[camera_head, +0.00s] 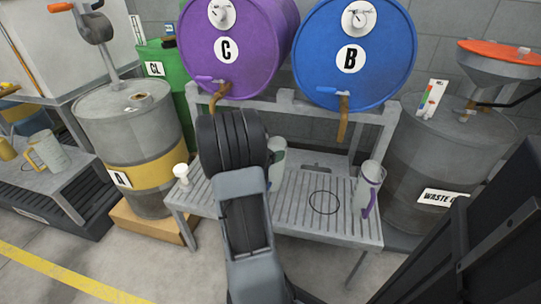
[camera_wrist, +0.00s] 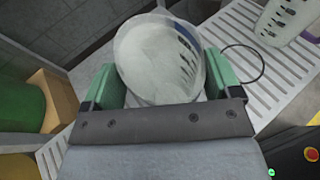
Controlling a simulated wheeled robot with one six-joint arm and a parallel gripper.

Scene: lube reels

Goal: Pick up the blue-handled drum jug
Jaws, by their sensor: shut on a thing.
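The blue-handled jug (camera_head: 277,172) is a pale, translucent drum jug at the slatted stand, partly hidden behind my arm in the head view. Only a small bit of blue shows near it there. In the wrist view I look down into its open mouth; the jug (camera_wrist: 158,58) has dark blue marks on its wall. My gripper (camera_wrist: 160,78) has green fingers on both sides of the jug and is shut on its body. The handle is hidden in the wrist view. I cannot tell whether the jug's base touches the slats.
A purple-handled jug (camera_head: 369,186) stands to the right on the slatted stand (camera_head: 300,222), beyond a bare marked circle. Purple drum C (camera_head: 250,65) and blue drum B (camera_head: 385,75) lie above with taps. A white-topped item (camera_head: 181,172) stands at the left edge.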

